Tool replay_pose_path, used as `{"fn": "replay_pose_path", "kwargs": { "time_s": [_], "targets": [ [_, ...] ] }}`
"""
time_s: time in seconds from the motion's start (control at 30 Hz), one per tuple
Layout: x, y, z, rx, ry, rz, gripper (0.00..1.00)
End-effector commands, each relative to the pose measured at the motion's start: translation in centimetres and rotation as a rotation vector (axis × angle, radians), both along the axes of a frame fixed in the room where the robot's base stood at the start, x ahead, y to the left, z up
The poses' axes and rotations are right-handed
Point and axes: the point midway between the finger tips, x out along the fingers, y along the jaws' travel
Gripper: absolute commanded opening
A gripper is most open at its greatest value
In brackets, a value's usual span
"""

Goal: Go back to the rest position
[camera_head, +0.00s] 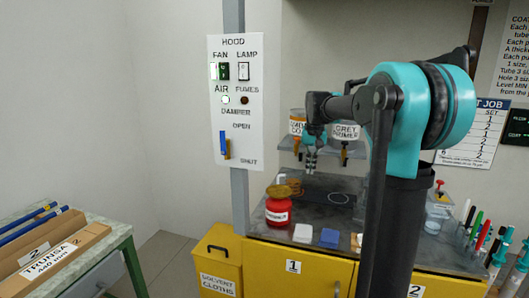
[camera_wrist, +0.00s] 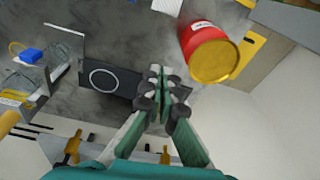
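My gripper (camera_head: 311,170) hangs from my teal and black arm above the grey bench top, in front of the bottle shelf. In the wrist view my gripper (camera_wrist: 164,74) has its fingertips together, with nothing seen between them. A red can (camera_head: 278,212) with an ochre top stands on the bench below and left of my gripper. The can also shows in the wrist view (camera_wrist: 199,37), clear of the fingers. A dark plate with a white ring (camera_wrist: 103,79) lies on the bench beside the fingertips in the wrist view.
The hood switch panel (camera_head: 235,100) is on a post to the left. A shelf holds a grey primer bottle (camera_head: 346,133). A blue block (camera_head: 329,237) and a white block (camera_head: 303,233) lie at the bench front. Pens (camera_head: 478,222) stand at right. A side table (camera_head: 105,243) is at left.

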Motion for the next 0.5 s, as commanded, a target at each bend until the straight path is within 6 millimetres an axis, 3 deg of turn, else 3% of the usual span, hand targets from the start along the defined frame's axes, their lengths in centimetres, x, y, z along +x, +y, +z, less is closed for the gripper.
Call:
{"fn": "replay_pose_path", "kwargs": {
  "time_s": [0.03, 0.17, 0.5],
  "targets": [
    [-2.4, -0.3, -1.9, -0.002, -0.019, 0.014, 0.00],
    [-8.1, -0.8, -6.7, -0.009, -0.065, 0.052, 0.00],
    [-24.4, -1.8, -19.1, -0.037, -0.181, 0.146, 0.00]
  ]
}}
